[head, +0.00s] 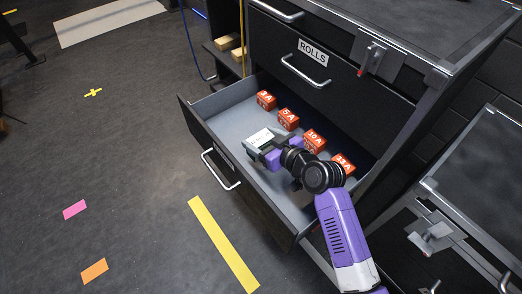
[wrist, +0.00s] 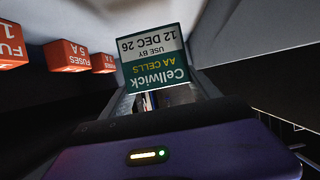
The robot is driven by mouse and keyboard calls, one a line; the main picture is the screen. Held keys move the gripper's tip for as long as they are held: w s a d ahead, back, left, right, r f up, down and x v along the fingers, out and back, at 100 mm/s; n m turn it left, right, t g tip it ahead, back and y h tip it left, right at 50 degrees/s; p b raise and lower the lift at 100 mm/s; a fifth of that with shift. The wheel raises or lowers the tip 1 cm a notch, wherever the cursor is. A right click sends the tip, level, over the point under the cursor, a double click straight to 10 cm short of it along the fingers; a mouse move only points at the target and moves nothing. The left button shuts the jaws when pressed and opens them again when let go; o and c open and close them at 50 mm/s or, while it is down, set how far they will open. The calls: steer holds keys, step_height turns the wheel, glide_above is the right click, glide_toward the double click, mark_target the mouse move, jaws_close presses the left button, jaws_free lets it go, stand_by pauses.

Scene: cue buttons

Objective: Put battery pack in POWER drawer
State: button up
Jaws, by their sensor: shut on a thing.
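The battery pack shows a white label (head: 261,137) in the head view. In the wrist view the pack (wrist: 153,58) reads "Cellwick AA CELLS, USE BY 12 DEC 26", upside down, on green and white. My gripper (head: 264,148) is shut on the pack, over the inside of an open drawer. I cannot tell whether the pack touches the drawer floor. The open drawer (head: 225,112) has a grey inside and a handle on its dark front. Its name label is not readable, so I cannot tell whether it is the POWER drawer.
Several orange fuse boxes, including a 5 A box (head: 288,120), line the back of the open drawer. The shut ROLLS drawer (head: 318,68) is above it. A dark cabinet (head: 480,170) stands at the right. The drawer's left part has bare floor.

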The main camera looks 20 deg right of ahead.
mark_target(261, 148)
steer(key=shift+f+b, duration=0.8)
steer(key=shift+f, duration=1.45)
steer(key=shift+f, duration=0.1)
steer(key=o, duration=1.6)
steer(key=shift+r, duration=0.2)
steer(key=p+v, duration=0.2)
steer(key=v, duration=0.5)
steer(key=shift+s, duration=0.25)
